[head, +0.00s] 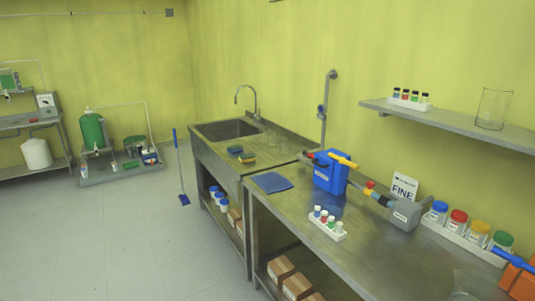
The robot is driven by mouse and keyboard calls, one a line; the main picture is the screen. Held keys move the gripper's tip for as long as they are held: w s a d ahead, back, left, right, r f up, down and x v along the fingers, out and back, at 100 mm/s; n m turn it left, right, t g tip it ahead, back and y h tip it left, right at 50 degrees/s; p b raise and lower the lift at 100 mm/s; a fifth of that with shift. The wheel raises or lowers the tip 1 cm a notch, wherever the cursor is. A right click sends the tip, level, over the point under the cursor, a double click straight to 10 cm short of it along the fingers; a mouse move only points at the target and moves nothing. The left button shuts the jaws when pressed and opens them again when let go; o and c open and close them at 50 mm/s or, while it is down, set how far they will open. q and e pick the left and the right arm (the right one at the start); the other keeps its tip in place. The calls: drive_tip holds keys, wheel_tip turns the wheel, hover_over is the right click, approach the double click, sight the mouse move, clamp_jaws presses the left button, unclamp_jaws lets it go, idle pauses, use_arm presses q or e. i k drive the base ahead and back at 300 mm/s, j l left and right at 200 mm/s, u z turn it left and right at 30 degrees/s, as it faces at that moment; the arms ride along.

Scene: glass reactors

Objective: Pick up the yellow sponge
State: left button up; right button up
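A small yellow sponge (247,160) lies on the steel sink counter in the head view, near its front edge and to the right of the basin. Its top looks darker than its yellow side. A similar small blue-green block (235,149) lies just behind and left of it. Neither of my grippers is in view, so nothing is seen touching the sponge.
The sink unit (209,154) meets a steel workbench (375,263). On the bench are a folded blue cloth (271,182), a blue box (329,172) and a white vial rack (328,228). A blue-handled mop (178,160) stands left of the sink. The floor at left is mostly clear.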

sight(243, 158)
drive_tip(key=i+j+z, duration=0.7)
drive_tip(key=j+z, duration=0.15)
drive_tip(key=j, duration=0.2)
drive_tip(key=i+j+z, duration=0.15)
drive_tip(key=j+z, duration=0.15)
drive_tip(key=j, duration=0.15)
